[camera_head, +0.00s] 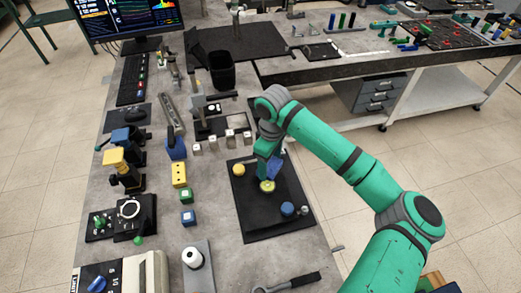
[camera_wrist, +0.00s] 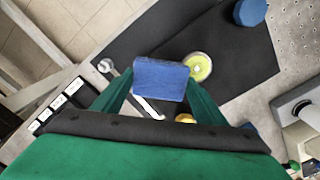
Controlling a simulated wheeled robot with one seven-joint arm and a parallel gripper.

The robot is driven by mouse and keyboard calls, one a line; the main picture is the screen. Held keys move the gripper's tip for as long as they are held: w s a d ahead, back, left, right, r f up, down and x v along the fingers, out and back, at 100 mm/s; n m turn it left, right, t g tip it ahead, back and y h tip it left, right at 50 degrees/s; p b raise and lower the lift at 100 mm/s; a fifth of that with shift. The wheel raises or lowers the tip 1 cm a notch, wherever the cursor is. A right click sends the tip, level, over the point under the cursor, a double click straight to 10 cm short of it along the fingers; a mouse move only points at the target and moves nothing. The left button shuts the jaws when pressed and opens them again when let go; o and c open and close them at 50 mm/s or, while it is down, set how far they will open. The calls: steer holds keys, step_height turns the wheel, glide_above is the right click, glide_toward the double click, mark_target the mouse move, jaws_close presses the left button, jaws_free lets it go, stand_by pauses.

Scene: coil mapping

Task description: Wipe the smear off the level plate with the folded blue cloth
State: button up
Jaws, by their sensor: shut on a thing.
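The folded blue cloth (camera_wrist: 161,79) is a thick blue pad held between the two green fingers of my gripper (camera_wrist: 158,96). In the head view the cloth (camera_head: 276,166) shows just below my gripper (camera_head: 268,150), over the black mat. A round yellow-green disc with a pale rim (camera_wrist: 198,67), which looks like the level plate, lies beside the cloth's right edge in the wrist view. It also shows in the head view (camera_head: 267,186), just in front of the cloth. I cannot make out a smear on it, or whether the cloth touches anything.
The black mat (camera_head: 252,222) also holds a yellow round piece (camera_head: 238,170) and a blue round piece (camera_head: 287,209). A metal wrench (camera_wrist: 125,82) lies near the cloth. Small blocks, including a yellow one (camera_head: 179,174), stand left of the mat. A black bin (camera_head: 222,70) stands farther back.

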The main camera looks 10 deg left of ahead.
steer(key=shift+s+a, duration=0.25)
steer(key=shift+a, duration=0.4)
steer(key=shift+s+a, duration=0.2)
steer(key=shift+a, duration=0.4)
steer(key=shift+a+r, duration=0.15)
steer(key=shift+a, duration=0.05)
step_height(320, 180, up, 5)
steer(key=shift+w+d+f, duration=0.1)
steer(key=shift+w+f, duration=0.05)
steer(key=shift+f, duration=0.05)
steer(key=shift+d+r, duration=0.1)
steer(key=shift+r, duration=0.65)
steer(key=shift+s+r, duration=0.2)
steer(key=shift+r, duration=0.7)
